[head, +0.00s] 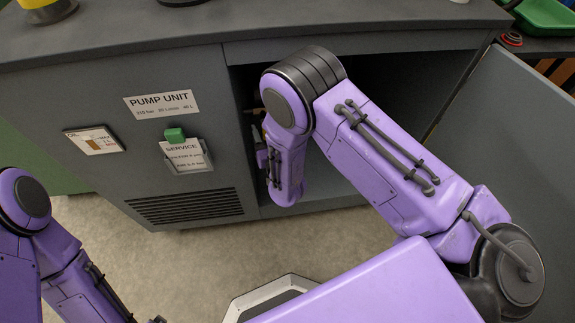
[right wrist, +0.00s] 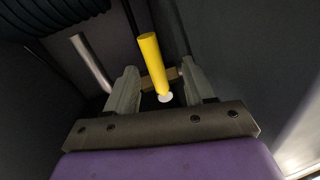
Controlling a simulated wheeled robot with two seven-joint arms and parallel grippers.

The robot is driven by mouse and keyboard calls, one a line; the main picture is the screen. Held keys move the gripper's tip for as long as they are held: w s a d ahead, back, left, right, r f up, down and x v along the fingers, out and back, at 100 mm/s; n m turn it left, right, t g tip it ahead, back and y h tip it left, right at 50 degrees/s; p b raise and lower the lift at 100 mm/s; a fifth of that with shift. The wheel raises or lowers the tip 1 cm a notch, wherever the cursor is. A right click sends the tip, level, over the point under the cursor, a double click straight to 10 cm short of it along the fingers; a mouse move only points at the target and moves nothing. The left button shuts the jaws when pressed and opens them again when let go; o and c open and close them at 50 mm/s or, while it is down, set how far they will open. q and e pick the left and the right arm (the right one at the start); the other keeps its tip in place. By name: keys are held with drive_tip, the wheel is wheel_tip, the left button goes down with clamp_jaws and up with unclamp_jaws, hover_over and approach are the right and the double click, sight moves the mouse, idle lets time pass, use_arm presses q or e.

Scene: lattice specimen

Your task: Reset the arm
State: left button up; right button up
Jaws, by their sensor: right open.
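My right arm (head: 390,160) reaches from the right into the open cabinet (head: 236,60) of the pump unit, its forearm bent down at the opening. My right gripper (right wrist: 158,68) is hidden in the head view. In the right wrist view its two grey fingers are apart. A yellow rod (right wrist: 152,62) with a white end shows between and beyond them. I cannot tell whether it touches a finger. A brass-coloured bar (right wrist: 176,74) lies behind it. My left arm (head: 60,255) hangs at the lower left, with its gripper out of the picture.
The cabinet door (head: 505,140) stands open at the right. The dark worktop (head: 250,18) runs above the opening. In the right wrist view a grey metal rod (right wrist: 91,63) and a black ribbed hose (right wrist: 50,14) are at the left. The floor (head: 190,262) in front is clear.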

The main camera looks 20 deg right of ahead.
drive_tip(key=s, duration=0.9)
drive_tip(key=shift+a, duration=0.45)
